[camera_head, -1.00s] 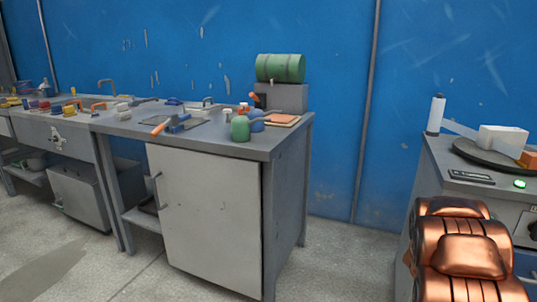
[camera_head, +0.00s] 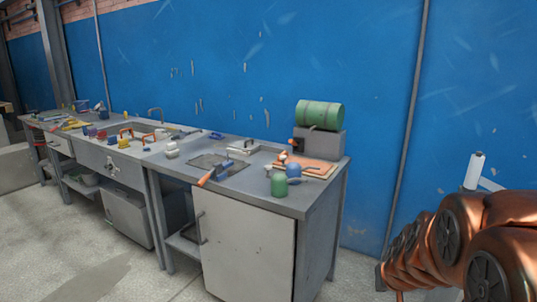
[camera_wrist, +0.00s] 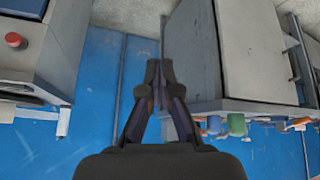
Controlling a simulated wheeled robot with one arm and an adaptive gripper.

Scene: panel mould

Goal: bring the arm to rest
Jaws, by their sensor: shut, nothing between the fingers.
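My gripper (camera_wrist: 158,72) shows in the wrist view with its dark fingertips together and nothing between them. The wrist view is upside down, with the floor at the top and the blue wall below. My copper-coloured arm (camera_head: 470,240) fills the lower right of the head view; the gripper itself is not seen there. In the wrist view the fingers point between a grey cabinet on the left and the workbench on the right, and I see no contact with either.
A long grey workbench (camera_head: 322,200) stands along the blue wall (camera_head: 290,60), with tools, a green bottle (camera_head: 279,185) and a green cylinder (camera_head: 320,114) on top. A white roll (camera_head: 474,170) stands behind my arm. A red button (camera_wrist: 14,40) is on the left cabinet. Floor in front is clear.

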